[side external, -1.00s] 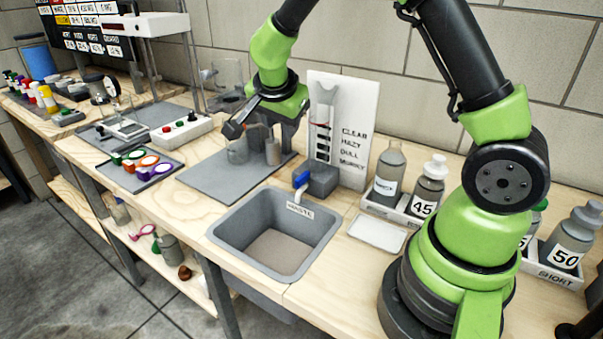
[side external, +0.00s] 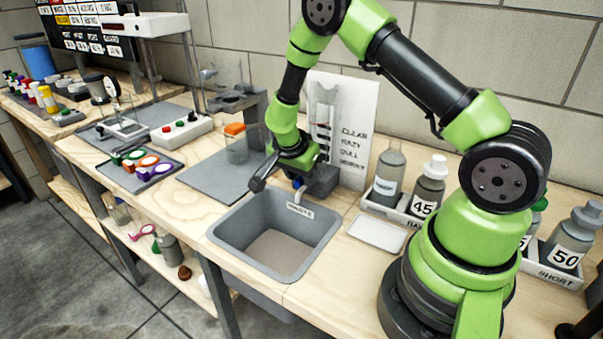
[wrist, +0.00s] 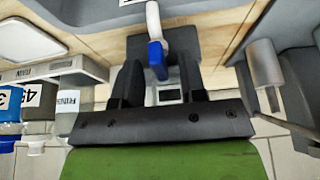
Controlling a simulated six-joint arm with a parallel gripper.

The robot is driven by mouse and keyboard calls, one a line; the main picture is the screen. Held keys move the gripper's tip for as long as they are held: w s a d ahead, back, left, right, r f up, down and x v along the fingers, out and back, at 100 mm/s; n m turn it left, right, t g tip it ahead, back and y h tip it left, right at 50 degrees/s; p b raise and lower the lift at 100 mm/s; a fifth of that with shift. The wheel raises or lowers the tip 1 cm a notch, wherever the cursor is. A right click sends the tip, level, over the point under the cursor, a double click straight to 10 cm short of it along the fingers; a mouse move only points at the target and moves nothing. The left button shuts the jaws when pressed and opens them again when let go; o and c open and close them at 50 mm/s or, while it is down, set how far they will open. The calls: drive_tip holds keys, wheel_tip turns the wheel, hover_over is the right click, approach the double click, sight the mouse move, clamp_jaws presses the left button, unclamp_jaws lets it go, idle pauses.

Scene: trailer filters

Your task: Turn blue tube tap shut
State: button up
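The blue tap handle (wrist: 157,58) shows in the wrist view between my gripper's two fingers, with gaps on both sides. A white lever or spout piece (wrist: 153,20) runs from it toward the top of that view. The tap sits on a dark grey block (side external: 322,181) at the back edge of the waste sink. My gripper (wrist: 160,75) is open and empty around the handle. The clear tube (side external: 324,110) stands upright above the block.
The grey sink (side external: 225,228) marked WASTE lies in front of the tap. A white board (side external: 358,125) with words stands behind the tube. Bottles (side external: 387,172) in a tray stand to the right. A beaker (side external: 238,150) and an orange item (side external: 235,129) are on the left, by a grey stand.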

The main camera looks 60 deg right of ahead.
clamp_jaws()
idle(0.3)
drive_tip(key=shift+w+m+g, duration=0.1)
drive_tip(key=shift+m+g, duration=0.45)
drive_tip(key=shift+m, duration=0.9)
drive_tip(key=shift+m+g, duration=0.55)
drive_tip(key=shift+m, duration=0.9)
unclamp_jaws()
drive_tip(key=shift+y, duration=0.3)
